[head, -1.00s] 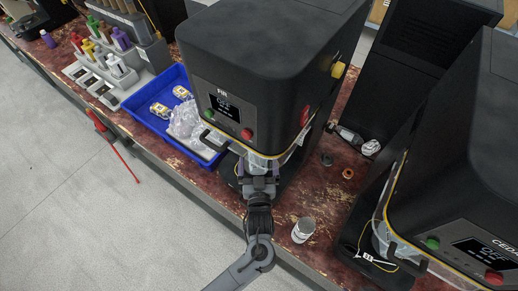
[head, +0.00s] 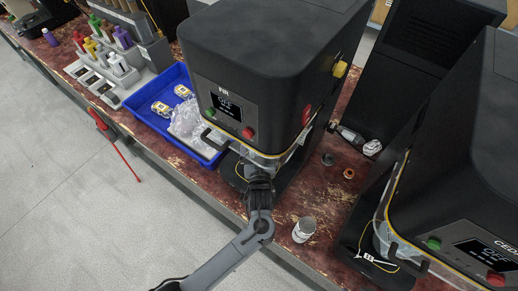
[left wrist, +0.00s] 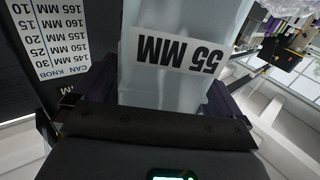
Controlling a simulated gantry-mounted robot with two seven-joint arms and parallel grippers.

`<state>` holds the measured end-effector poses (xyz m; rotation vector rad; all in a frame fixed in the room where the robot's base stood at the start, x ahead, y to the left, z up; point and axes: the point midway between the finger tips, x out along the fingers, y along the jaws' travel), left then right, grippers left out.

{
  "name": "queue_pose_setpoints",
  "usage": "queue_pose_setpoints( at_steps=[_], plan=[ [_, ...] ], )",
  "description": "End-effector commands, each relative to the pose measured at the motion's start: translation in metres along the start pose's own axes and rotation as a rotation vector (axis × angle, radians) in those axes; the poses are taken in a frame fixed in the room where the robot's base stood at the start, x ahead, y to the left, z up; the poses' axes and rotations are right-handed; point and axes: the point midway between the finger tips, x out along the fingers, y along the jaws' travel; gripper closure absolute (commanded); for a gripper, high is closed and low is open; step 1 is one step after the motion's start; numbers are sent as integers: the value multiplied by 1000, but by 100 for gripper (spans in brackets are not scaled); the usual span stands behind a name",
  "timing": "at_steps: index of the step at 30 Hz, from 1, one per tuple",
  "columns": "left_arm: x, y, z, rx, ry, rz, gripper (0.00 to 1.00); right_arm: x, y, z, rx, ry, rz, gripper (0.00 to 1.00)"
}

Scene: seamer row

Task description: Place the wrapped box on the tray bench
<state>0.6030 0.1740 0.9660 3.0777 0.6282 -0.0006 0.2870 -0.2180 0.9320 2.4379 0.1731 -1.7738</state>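A crumpled clear-plastic bundle (head: 188,122), possibly the wrapped box, lies in the blue tray (head: 150,131) on the worn red bench (head: 222,188). What is inside it is not clear. My left gripper (head: 260,172) is at the front underside of the FIR machine (head: 229,106), apart from the bundle; its fingers are mostly hidden in the head view. In the left wrist view its purple fingers (left wrist: 140,108) stand wide apart. A translucent panel marked 55 MM (left wrist: 160,85) fills the space ahead of them; contact is unclear. My right gripper is not in view.
Two yellow-and-white items (head: 171,100) lie beside the bundle. A metal can (head: 304,229) stands near the front edge. The CEDAR machine (head: 470,190) is at right. Bottles (head: 118,64) in a grey rack stand at upper left. A red rod (head: 127,160) is by the bench edge.

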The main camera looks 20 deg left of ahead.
Motion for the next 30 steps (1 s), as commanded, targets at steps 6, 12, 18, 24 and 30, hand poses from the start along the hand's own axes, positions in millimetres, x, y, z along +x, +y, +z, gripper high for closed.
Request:
queue_pose_setpoints(
  at_steps=[6,12,18,24,30],
  plan=[
    [0,0,0,0,0,0,34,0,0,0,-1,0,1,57],
    [0,0,0,0,0,0,64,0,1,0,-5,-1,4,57],
    [0,0,-1,-1,2,0,73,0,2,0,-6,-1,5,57],
    [0,0,-5,-2,3,0,73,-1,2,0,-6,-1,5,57],
    [0,0,-21,-3,4,0,73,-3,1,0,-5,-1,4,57]
  ],
)
